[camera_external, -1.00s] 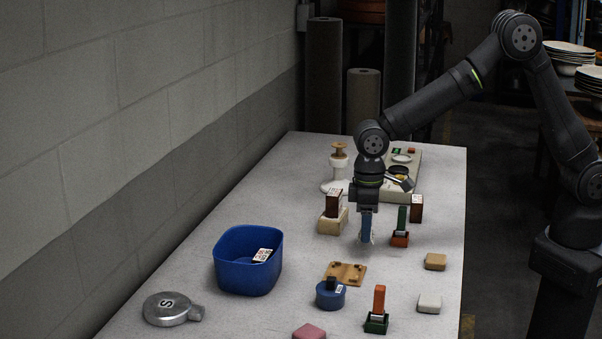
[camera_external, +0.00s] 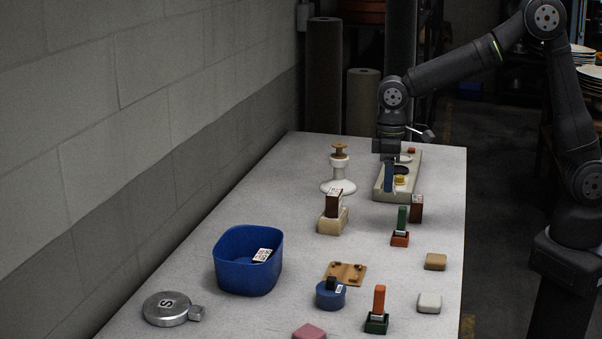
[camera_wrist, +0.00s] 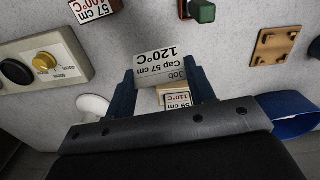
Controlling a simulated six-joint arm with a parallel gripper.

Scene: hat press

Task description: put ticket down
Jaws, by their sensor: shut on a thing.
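My gripper (camera_external: 389,176) hangs over the long beige panel (camera_external: 384,189) at the far end of the table. In the wrist view its blue fingers (camera_wrist: 163,90) are shut on a pale ticket (camera_wrist: 160,68), printed "Job Cap 57 cm 120°C". The ticket is too small to make out in the external view. Whether the ticket touches anything below cannot be told.
A white stand (camera_external: 338,184) is left of the panel. A brown labelled block (camera_external: 333,204) in a cream holder and another brown block (camera_external: 417,208) stand nearer. A green-handled piece (camera_external: 402,218) is close by. A blue bin (camera_external: 232,274) holds a printed card (camera_external: 263,255).

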